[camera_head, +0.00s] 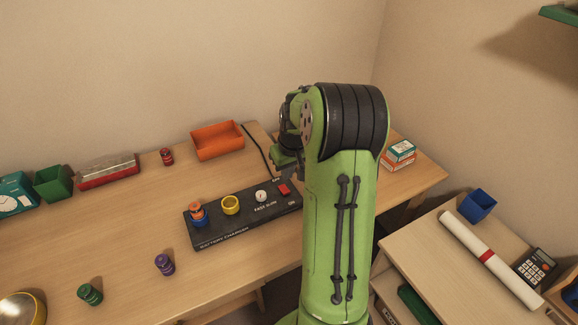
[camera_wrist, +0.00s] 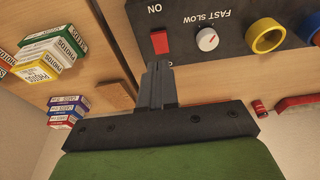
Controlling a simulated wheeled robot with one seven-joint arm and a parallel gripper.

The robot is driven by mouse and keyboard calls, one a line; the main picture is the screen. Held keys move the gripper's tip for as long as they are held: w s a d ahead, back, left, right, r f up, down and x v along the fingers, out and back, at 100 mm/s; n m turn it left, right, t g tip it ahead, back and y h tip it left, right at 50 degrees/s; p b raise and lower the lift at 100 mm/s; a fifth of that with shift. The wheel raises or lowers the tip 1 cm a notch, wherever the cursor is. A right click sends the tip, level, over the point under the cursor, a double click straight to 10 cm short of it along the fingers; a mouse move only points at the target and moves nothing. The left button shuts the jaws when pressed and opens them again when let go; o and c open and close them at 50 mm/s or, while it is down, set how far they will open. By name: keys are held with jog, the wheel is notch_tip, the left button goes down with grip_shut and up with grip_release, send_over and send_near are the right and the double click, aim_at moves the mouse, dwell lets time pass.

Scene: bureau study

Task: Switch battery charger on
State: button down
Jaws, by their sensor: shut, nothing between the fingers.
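The battery charger (camera_head: 222,235) is a black panel on the wooden desk, and part of it fills the top of the wrist view (camera_wrist: 240,50). Its red switch (camera_head: 284,189) is at the right end and shows in the wrist view (camera_wrist: 160,42) between an ON label and a mostly covered label. A white FAST/SLOW knob (camera_wrist: 207,39) and a yellow ring (camera_wrist: 265,36) sit beside it. My gripper (camera_wrist: 158,66) is shut and empty, its tips just short of the switch at the end away from ON. I cannot tell whether they touch it.
An orange tray (camera_head: 218,141) stands behind the charger. Small boxes (camera_head: 399,153) are stacked at right. A blue-orange battery (camera_head: 197,212) is at the charger's left end.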

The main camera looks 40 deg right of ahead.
aim_at(287, 192)
jog(key=x, duration=0.1)
jog(key=b+x, duration=0.1)
jog(key=x, duration=0.1)
jog(key=s+x, duration=0.1)
jog(key=x, duration=0.1)
jog(key=shift+w+a+f+b, duration=0.1)
jog(key=shift+a+f+b, duration=0.05)
jog(key=shift+b, duration=0.15)
jog(key=shift+f, duration=0.45)
jog(key=shift+s+f+b, duration=0.25)
jog(key=shift+f+b, duration=0.1)
jog(key=shift+f, duration=0.05)
jog(key=shift+r, duration=0.1)
jog(key=shift+w+r+p, duration=0.35)
jog(key=shift+w+p, duration=0.25)
jog(key=shift+w, duration=0.15)
